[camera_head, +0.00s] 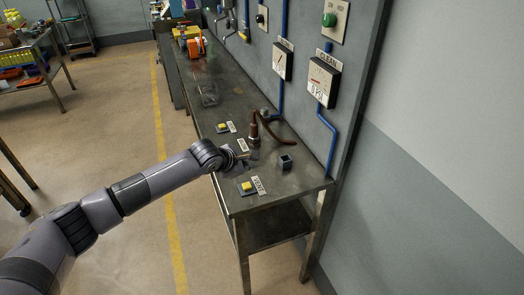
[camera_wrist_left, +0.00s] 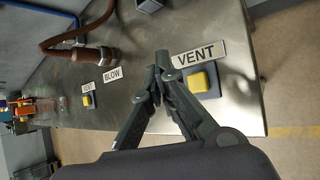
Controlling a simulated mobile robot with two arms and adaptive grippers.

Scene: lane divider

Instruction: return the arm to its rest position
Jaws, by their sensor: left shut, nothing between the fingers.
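My left arm (camera_head: 150,185) reaches in from the left of the head view, out over the grey metal bench. Its gripper (camera_head: 242,158) is over the near part of the bench top, between two yellow buttons. In the left wrist view the dark fingers of this gripper (camera_wrist_left: 160,65) come together at their tips with nothing between them. The tips show close to the VENT label (camera_wrist_left: 198,54) and the yellow button (camera_wrist_left: 198,82) beside it; I see no clear contact. My right gripper is in neither view.
The bench (camera_head: 295,195) bears a brown hose with a nozzle (camera_head: 253,135), a small dark block (camera_head: 286,162) and another yellow button (camera_head: 222,127). A wall with a CLEAN box (camera_head: 322,82) stands along its right side. Open floor (camera_head: 115,130) lies to the left.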

